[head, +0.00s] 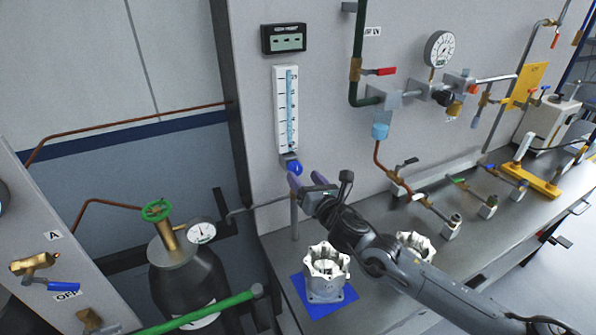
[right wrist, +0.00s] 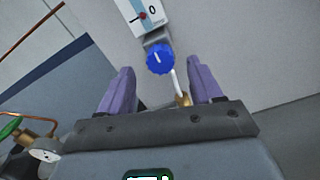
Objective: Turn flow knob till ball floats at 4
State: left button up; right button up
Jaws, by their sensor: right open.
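The flow meter (head: 287,105) is a white upright scale with a clear blue tube on the wall panel. Its blue flow knob (head: 294,167) sits at the bottom end. In the right wrist view, the knob (right wrist: 159,57) has a white mark on its face. A small red ball (right wrist: 143,16) shows beside the 0 on the scale's low end. My right gripper (head: 297,182) is open, its purple fingers just below the knob in the head view. In the wrist view the open fingers (right wrist: 160,76) flank the knob's line, with the knob ahead of the tips, apparently untouched. My left gripper is out of view.
A digital display (head: 284,38) hangs above the meter. A red-handled valve (head: 379,71) and pipes lie right. A dark cylinder (head: 188,275) stands left.

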aim_at(297, 170)
jog(key=shift+x, duration=2.35)
jog(key=c, duration=1.1)
